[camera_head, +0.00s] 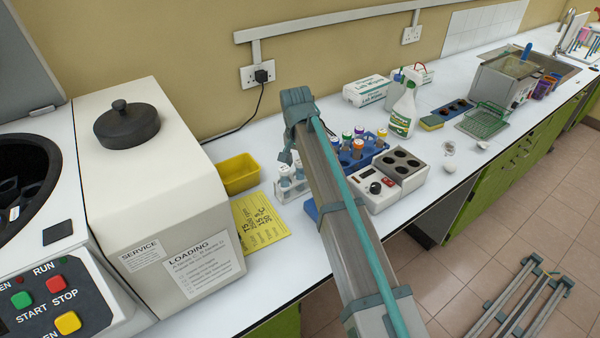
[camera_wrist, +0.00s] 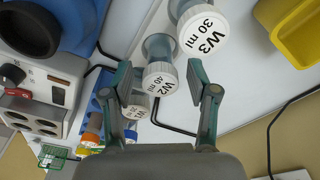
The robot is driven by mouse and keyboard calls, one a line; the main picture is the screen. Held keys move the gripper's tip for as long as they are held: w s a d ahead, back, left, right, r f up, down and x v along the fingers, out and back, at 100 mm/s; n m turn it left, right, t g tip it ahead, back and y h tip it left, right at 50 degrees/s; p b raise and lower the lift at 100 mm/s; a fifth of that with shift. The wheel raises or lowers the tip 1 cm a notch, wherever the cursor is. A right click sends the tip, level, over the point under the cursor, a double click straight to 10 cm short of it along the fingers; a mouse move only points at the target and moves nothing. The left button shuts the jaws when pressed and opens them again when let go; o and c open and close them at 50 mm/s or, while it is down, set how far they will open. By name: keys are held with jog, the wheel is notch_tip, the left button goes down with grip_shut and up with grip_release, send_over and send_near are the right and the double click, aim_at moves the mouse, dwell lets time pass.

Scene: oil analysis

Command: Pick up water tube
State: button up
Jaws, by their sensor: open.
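Several capped water tubes stand in a clear rack (camera_head: 292,192) on the bench, left of my arm in the head view.
A yellow bin (camera_head: 239,174) and yellow note (camera_head: 260,220) lie left of the rack. A blue rack of colour-capped tubes (camera_head: 358,148) and a block heater (camera_head: 378,190) stand to the right. A large white machine (camera_head: 165,190) stands at left.

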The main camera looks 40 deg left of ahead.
jog(key=shift+w+f, duration=0.15)
jog(key=shift+f, duration=1.15)
grip_shut()
jog(key=shift+r, duration=0.1)
notch_tip(320, 180, up, 10)
jog(key=shift+f+b, duration=0.1)
jog(key=shift+b, duration=0.9)
